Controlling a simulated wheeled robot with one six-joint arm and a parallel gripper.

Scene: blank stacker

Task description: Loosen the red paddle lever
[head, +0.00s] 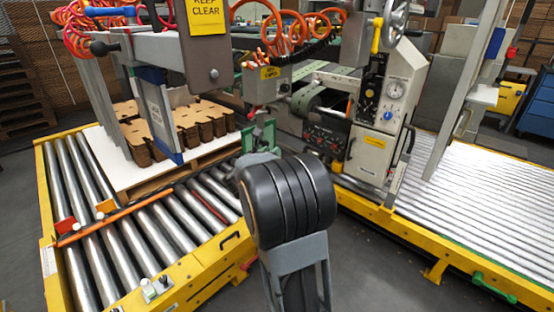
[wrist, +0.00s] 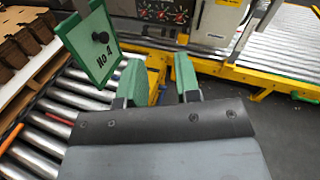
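I cannot tell for sure which part is the red paddle lever. A red flat piece (head: 65,226) stands at the left edge of the roller bed, by the end of an orange bar. A small red part (head: 252,112) hangs under the grey box above the rollers, and another red part (head: 511,52) is on the post at the far right. My gripper (wrist: 160,78) shows in the wrist view with its two green fingers apart and nothing between them. In the head view my black arm joint hides much of it. None of these red parts is near the fingers in the wrist view.
A machine with dials (head: 385,110) stands behind. Cardboard stacks (head: 195,122) sit at left. A yellow-framed roller bed (head: 470,185) lies right; grey floor shows between.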

